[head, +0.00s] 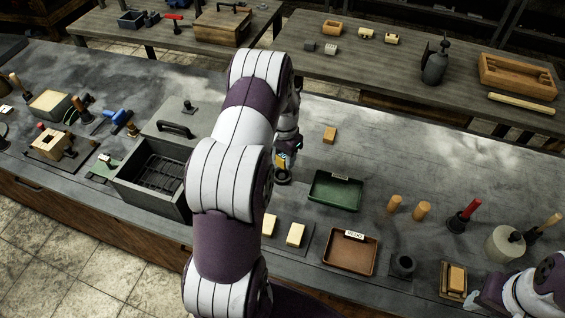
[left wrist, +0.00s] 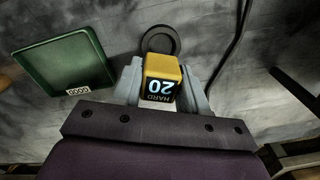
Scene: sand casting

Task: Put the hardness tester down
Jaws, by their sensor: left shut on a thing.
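The hardness tester (left wrist: 160,85) is a small yellow block with a dark display face reading "HARD 20", upside down in the left wrist view. My left gripper (left wrist: 163,92) is shut on it, one grey finger on each side. In the head view the tester (head: 281,159) shows as a small yellow and dark patch beside my left arm, low over the bench. A dark round ring (left wrist: 160,40) lies just beyond the tester. I cannot tell whether the tester touches the bench. My right gripper is partly in view at the lower right; its fingers are unclear.
A green tray (head: 336,190) stands right of the tester, and a brown tray (head: 350,252) is nearer. A grey box (head: 150,185) with a grate is left of my arm. A small wooden block (head: 330,134) lies behind. The bench at back right is clear.

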